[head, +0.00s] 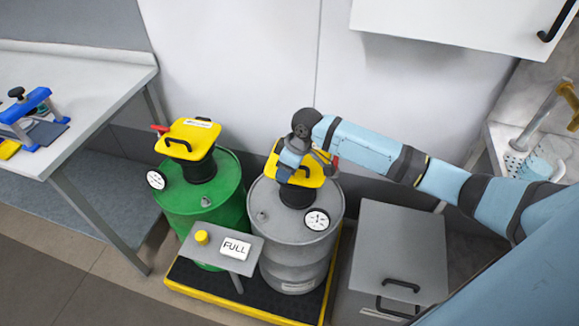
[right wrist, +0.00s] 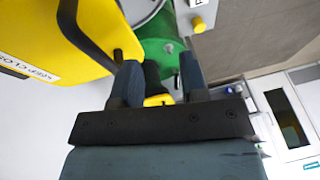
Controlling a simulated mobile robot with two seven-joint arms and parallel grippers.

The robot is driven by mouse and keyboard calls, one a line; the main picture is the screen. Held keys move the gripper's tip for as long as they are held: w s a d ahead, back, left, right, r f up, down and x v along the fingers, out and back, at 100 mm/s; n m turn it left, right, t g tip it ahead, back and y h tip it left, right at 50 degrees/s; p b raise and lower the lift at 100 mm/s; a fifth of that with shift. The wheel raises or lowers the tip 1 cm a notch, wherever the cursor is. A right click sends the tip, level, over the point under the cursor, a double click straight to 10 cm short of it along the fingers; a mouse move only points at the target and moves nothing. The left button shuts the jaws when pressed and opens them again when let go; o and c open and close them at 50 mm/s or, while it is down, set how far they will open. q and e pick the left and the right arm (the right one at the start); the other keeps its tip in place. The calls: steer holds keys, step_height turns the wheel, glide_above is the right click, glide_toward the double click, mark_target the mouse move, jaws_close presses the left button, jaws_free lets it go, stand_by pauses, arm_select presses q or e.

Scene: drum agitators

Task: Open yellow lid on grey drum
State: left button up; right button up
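The grey drum (head: 288,258) stands right of the green drum in the head view. Its yellow lid (head: 312,178) sits on a black neck, seemingly closed, and is partly hidden by my right gripper. My right gripper (head: 290,160) is over the left part of this lid. In the right wrist view, my right gripper (right wrist: 160,82) has its two fingers apart with nothing clearly held. A yellow lid (right wrist: 60,40) with a black handle (right wrist: 90,38) fills the upper left there; the handle's end lies close to the left finger. Contact cannot be told. My left gripper is out of view.
The green drum (head: 205,205) has its own yellow lid (head: 188,139) and red lever. A small stand with a FULL sign (head: 236,248) and yellow button is in front. A grey cabinet (head: 400,250) stands right, a table (head: 90,90) left, a wall cabinet (head: 460,22) above.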

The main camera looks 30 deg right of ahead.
steer(key=shift+s+a+f, duration=0.1)
stand_by(0.5)
steer(key=s+a+f+m+t+y+p, duration=0.2)
steer(key=s+a+f+t+p, duration=0.25)
steer(key=s+a, duration=0.5)
steer(key=s+r+m+t+h+p, duration=0.1)
steer(key=s+t+p, duration=0.1)
steer(key=s, duration=0.5)
steer(key=s+d+r+m+t+h+p, duration=0.1)
steer(key=s+m+t+p, duration=0.1)
steer(key=s, duration=0.6)
steer(key=shift+s+d+r+t+p, duration=0.2)
steer(key=shift+d+r+t+p, duration=0.05)
steer(key=shift+t+p, duration=0.2)
